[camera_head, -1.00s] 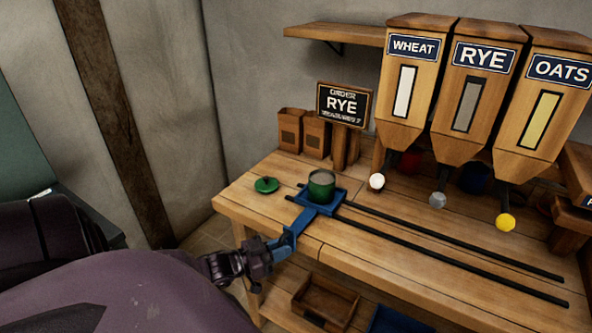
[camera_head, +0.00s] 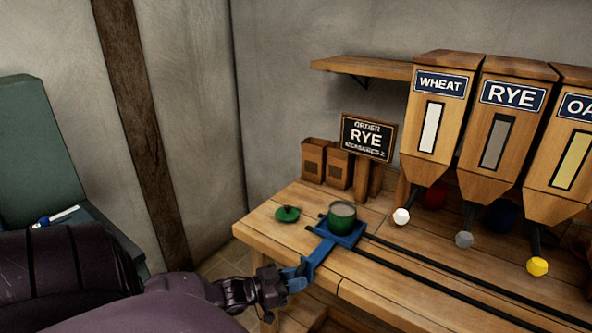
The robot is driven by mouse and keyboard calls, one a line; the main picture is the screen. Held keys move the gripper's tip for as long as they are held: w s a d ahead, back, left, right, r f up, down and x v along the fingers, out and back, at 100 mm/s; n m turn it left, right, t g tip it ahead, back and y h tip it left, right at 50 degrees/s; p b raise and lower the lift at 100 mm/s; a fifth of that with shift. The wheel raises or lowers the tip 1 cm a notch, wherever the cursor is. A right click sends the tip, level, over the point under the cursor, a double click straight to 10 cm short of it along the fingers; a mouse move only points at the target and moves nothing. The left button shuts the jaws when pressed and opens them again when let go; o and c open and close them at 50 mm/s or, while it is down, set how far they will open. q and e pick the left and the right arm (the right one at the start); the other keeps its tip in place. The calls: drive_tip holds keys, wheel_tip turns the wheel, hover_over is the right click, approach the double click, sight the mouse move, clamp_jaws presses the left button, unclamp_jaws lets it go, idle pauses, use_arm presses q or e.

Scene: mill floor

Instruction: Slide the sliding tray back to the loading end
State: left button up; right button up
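The blue sliding tray (camera_head: 351,238) sits at the left end of two dark rails (camera_head: 430,276) on the wooden bench. A green canister (camera_head: 341,218) without its lid stands upright on the tray, with greyish contents near its top. A blue handle (camera_head: 318,259) runs from the tray toward the bench's front edge. My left gripper (camera_head: 285,283) is at the handle's near end and seems to touch it. Its fingers are small and partly hidden, so I cannot tell whether they are closed on it. My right gripper is not in view.
A green lid (camera_head: 287,214) lies on the bench left of the tray. Hoppers for wheat (camera_head: 435,130), rye (camera_head: 503,135) and oats stand at the right, with knobs below. An order sign (camera_head: 367,137) reads rye. The rails right of the tray are clear.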

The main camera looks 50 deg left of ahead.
use_arm(q)
drive_tip(key=v, duration=1.1)
drive_tip(key=shift+w, duration=0.1)
idle(0.5)
